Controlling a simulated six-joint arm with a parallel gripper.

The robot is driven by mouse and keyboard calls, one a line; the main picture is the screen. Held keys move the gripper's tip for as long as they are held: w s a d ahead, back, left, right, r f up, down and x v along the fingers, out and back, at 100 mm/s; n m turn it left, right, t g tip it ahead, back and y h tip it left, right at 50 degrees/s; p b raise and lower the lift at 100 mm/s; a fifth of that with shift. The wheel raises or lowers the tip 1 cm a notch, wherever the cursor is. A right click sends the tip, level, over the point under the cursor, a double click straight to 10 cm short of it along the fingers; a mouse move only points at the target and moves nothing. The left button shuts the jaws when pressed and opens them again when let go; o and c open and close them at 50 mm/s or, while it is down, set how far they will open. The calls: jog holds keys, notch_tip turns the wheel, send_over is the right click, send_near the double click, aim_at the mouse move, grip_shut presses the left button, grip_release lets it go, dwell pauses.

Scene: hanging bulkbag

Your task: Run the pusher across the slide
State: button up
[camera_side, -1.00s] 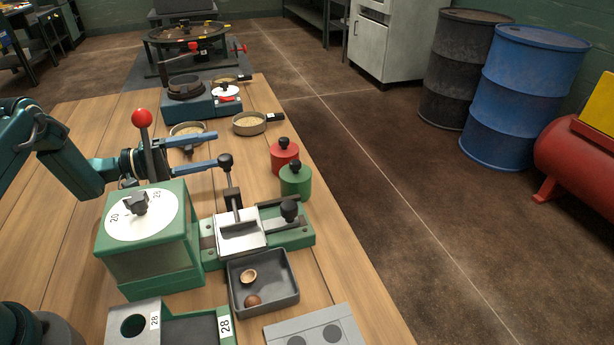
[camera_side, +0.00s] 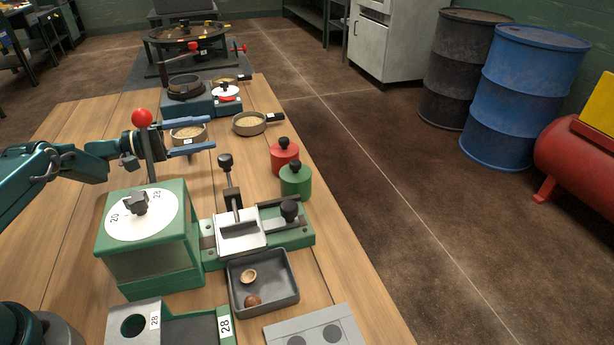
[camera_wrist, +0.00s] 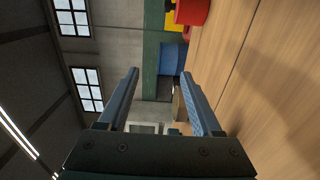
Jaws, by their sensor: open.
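The slide is a light grey plate (camera_side: 240,233) on a green base in the middle of the bench. An upright post with a black knob (camera_side: 226,161) rises at its back edge, and a second, lower black knob (camera_side: 289,209) sits on a dark block at its right end. I cannot tell for sure which of these is the pusher. My gripper (camera_side: 209,137) is open and empty, above the bench to the upper left of the tall knob and apart from it. In the wrist view its two blue fingers (camera_wrist: 159,73) are spread with nothing between them.
A green box with a dial (camera_side: 140,215) and a red-knobbed lever (camera_side: 142,118) stand left of the slide. Red (camera_side: 284,156) and green (camera_side: 296,180) weights stand behind it. A dark tray (camera_side: 262,301) with brown shell pieces lies in front. Shallow pans (camera_side: 249,124) stand farther back.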

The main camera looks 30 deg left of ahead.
jog(key=v, duration=0.9)
jog(key=shift+s+a, duration=0.15)
jog(key=shift+a, duration=0.15)
